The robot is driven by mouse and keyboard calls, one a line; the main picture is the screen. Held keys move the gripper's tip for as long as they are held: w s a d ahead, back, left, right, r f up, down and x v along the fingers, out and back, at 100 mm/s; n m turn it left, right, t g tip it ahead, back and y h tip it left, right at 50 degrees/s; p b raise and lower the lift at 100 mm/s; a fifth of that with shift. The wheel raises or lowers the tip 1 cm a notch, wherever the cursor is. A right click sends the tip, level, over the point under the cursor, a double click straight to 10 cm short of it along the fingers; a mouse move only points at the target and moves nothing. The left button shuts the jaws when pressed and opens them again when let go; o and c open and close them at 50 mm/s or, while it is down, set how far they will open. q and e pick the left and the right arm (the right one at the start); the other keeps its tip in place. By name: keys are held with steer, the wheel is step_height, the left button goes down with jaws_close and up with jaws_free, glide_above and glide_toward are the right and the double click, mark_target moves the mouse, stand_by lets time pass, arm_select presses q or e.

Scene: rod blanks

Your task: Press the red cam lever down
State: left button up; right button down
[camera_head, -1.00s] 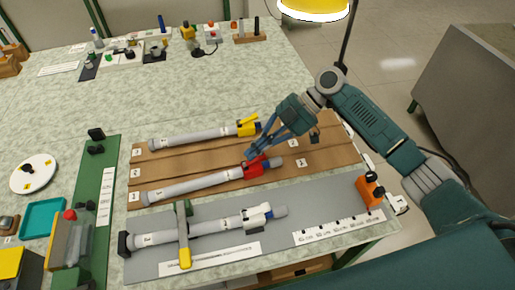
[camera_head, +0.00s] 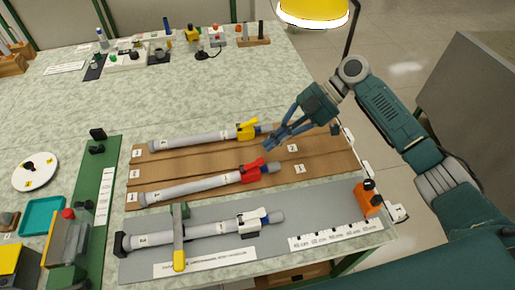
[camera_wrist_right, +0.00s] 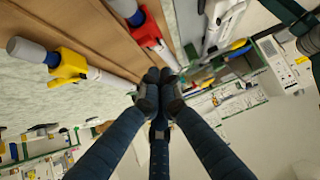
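The red cam lever (camera_head: 254,163) sits on a red clamp around the middle rod of three, near that rod's right end. Its upper edge slopes up to the right; how far down it is, I cannot tell. The red clamp also shows in the right wrist view (camera_wrist_right: 147,30), beyond my fingers. My right gripper (camera_head: 271,143) is above and right of the lever, between the middle and back rods in the picture, apart from the red clamp. In the wrist view its fingertips (camera_wrist_right: 158,78) are together, with nothing seen between them. My left gripper is out of view.
The back rod carries a yellow clamp (camera_head: 247,129), close to my right gripper. The front rod carries a white clamp (camera_head: 252,222) on a grey mat (camera_head: 300,205). An orange block (camera_head: 366,199) stands at the right. The far tabletop (camera_head: 200,95) is largely clear.

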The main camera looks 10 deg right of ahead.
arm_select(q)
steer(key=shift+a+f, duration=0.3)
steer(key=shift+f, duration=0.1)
arm_select(e)
steer(key=d, duration=0.3)
steer(key=shift+w, duration=0.1)
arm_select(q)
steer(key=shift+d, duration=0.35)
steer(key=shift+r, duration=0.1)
arm_select(e)
steer(key=shift+r, duration=0.15)
